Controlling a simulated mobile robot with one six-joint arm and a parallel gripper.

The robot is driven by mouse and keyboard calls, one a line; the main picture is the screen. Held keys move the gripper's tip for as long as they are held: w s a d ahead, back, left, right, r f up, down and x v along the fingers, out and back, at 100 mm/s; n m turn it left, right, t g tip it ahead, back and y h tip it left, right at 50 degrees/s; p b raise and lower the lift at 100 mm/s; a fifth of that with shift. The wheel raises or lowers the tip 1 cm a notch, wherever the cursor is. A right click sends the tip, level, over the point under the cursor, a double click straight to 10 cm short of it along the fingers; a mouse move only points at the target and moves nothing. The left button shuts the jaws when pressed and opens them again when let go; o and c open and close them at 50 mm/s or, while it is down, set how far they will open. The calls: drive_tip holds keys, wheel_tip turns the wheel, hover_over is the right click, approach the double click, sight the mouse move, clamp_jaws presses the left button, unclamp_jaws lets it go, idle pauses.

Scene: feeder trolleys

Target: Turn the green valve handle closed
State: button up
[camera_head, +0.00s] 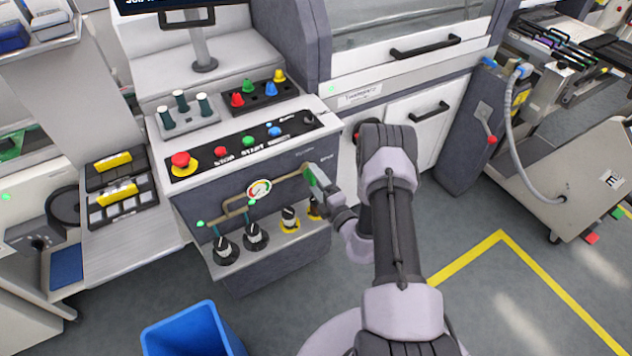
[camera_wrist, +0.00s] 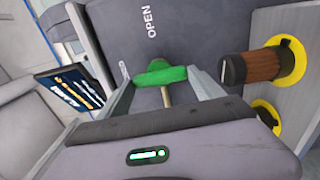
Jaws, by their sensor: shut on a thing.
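The green valve handle (camera_wrist: 160,76) lies between the two fingers of my gripper (camera_wrist: 158,85) in the wrist view. The fingers are shut on it from both sides, and a thin tan stem shows below it. The word OPEN is printed on the grey panel just beyond the handle. In the head view my gripper (camera_head: 326,192) reaches the right end of the brass pipe (camera_head: 240,204) on the panel front. A little of the green handle (camera_head: 312,178) shows there; the rest is hidden by my gripper.
A round gauge (camera_head: 259,189) sits on the pipe. Black knobs (camera_head: 255,236) stand on the shelf below, and a wooden-sided knob (camera_wrist: 258,67) is close to my right finger. The sloped panel above has a red emergency button (camera_head: 181,160). A blue bin (camera_head: 190,332) stands on the floor.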

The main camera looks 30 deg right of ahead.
drive_tip(key=o, duration=1.4)
drive_tip(key=shift+c, duration=0.2)
drive_tip(key=s+p, duration=0.4)
drive_tip(key=s, duration=1.3)
drive_tip(key=shift+s+d, duration=0.2)
drive_tip(key=shift+d, duration=0.1)
